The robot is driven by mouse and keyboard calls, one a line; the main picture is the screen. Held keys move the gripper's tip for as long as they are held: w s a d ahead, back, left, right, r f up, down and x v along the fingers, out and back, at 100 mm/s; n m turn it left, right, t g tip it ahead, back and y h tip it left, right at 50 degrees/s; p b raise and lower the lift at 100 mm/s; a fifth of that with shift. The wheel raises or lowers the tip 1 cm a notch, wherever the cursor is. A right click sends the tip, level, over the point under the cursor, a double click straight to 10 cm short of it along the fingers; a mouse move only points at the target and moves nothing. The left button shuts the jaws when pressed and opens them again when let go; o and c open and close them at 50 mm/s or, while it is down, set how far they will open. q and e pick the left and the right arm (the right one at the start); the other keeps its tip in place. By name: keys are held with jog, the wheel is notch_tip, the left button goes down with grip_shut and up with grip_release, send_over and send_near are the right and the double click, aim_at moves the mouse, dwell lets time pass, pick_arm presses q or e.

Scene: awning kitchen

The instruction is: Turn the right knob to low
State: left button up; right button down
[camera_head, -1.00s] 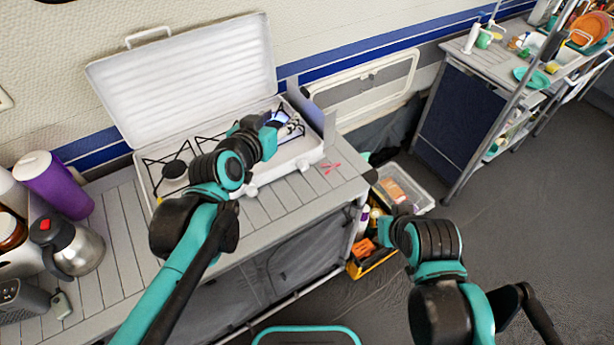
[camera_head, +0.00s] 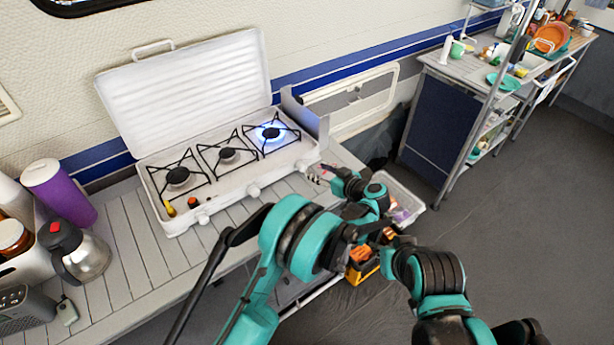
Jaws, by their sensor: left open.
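The white camping stove (camera_head: 225,187) stands on the slatted counter with its lid up. Its right burner (camera_head: 271,133) has a blue flame. The right knob (camera_head: 301,164) is on the stove's front at the right end; its setting is too small to read. The middle knob (camera_head: 254,190) and the left knob (camera_head: 203,219) sit further left. My left gripper (camera_head: 316,175) is open, just to the right of and in front of the right knob, and appears empty and apart from it. My right arm's end is by the crates, and its fingers cannot be made out.
A shelf unit (camera_head: 440,115) stands at the back right. The counter's front strip is free.

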aim_at(304, 169)
pick_arm(q)
jog(key=shift+s+f, duration=0.25)
jog(key=shift+f, duration=0.55)
jog(key=shift+w+a+f, duration=0.15)
jog(key=shift+f, duration=0.1)
jog(key=b+x, duration=0.2)
jog(key=x, duration=0.5)
jog(key=shift+r, duration=0.1)
grip_shut()
